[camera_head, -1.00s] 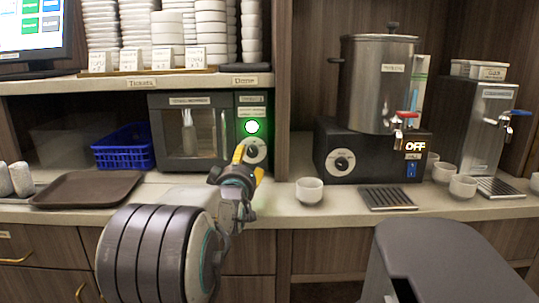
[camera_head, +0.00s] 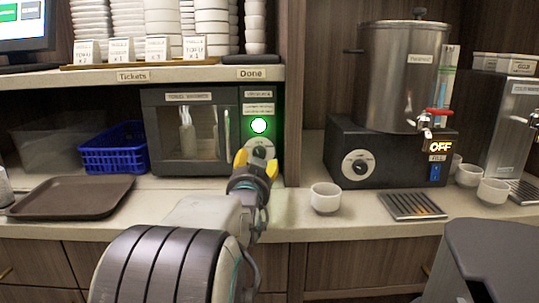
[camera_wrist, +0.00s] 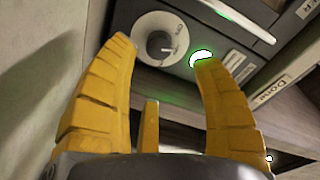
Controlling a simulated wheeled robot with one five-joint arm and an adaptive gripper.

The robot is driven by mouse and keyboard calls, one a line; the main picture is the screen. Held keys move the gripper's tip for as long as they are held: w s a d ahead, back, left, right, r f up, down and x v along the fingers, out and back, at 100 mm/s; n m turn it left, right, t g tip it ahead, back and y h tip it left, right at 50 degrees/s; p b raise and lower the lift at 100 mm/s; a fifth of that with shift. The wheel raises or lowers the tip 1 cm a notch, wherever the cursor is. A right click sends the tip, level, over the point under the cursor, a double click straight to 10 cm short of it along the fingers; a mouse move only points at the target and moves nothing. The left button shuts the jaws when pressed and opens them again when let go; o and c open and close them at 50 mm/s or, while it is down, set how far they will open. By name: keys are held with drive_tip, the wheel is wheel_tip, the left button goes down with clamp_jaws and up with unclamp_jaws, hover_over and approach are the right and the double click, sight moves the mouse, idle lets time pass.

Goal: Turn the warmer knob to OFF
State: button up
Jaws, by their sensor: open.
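The towel warmer (camera_head: 196,130) is a dark box with a glass door, standing on the counter under the shelf. Its round white knob dial (camera_head: 268,143) with a dark centre is on the right-hand panel, below a lit green light (camera_head: 258,125). My gripper (camera_head: 257,163) is open in front of the knob and partly covers it in the head view. In the wrist view, the knob (camera_wrist: 160,40) shows between and beyond the yellow fingertips (camera_wrist: 162,50), with nothing held. I see no clear contact. The dial's lettering is too small to read surely.
A white cup (camera_head: 325,199) stands on the counter right of my gripper. A blue basket (camera_head: 114,160) and a brown tray (camera_head: 70,195) are to the left. A metal urn (camera_head: 400,80) on a black base with another knob (camera_head: 360,168) stands right.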

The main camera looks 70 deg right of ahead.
sight(259, 155)
drive_tip(key=shift+d+m, duration=0.25)
drive_tip(key=shift+m, duration=0.25)
drive_tip(key=shift+w+d, duration=0.1)
drive_tip(key=shift+d, duration=0.2)
drive_tip(key=shift+x, duration=3.25)
drive_tip(key=shift+c, duration=0.3)
